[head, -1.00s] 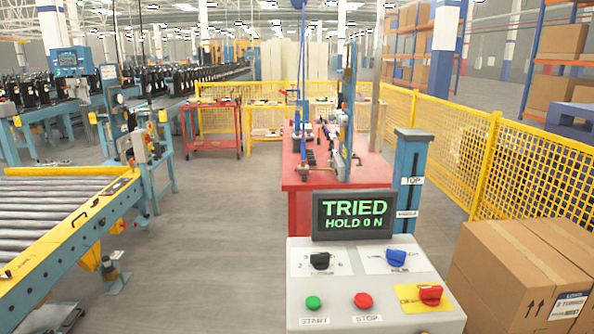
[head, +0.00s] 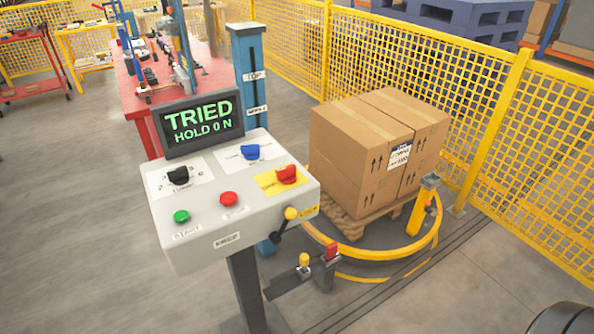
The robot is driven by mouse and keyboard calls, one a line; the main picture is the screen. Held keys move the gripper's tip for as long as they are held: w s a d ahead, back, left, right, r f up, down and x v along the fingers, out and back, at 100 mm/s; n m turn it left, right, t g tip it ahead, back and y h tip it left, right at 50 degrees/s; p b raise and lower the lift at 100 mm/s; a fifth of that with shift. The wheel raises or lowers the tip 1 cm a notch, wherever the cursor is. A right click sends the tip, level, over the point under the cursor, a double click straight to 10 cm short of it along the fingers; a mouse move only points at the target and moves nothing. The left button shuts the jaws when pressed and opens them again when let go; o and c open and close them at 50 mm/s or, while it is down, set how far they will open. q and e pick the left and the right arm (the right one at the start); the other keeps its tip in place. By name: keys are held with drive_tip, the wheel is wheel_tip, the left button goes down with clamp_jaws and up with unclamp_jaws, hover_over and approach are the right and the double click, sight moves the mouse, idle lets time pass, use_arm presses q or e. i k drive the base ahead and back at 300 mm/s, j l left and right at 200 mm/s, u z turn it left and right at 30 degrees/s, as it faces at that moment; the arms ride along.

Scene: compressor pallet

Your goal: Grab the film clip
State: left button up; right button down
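No part that I can surely name as the film clip shows in the head view. Beside the turntable ring (head: 377,254), a low dark arm carries a yellow-topped knob (head: 304,261) and a red-topped block (head: 332,252); I cannot tell if either belongs to the clip. Stacked cartons (head: 365,150) stand on a wooden pallet (head: 349,225) inside the ring. Neither of my grippers is in view. A dark rounded shape at the lower right corner is cut off, and I cannot tell what it is.
A control box (head: 225,200) on a post stands in front, with a screen (head: 200,122) reading "TRIED HOLD 0 N", knobs and buttons. A blue column (head: 248,75) is behind it. Yellow mesh fence (head: 470,90) runs behind the cartons. Floor at left is clear.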

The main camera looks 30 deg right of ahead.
sight(332, 254)
drive_tip(key=z, duration=1.2)
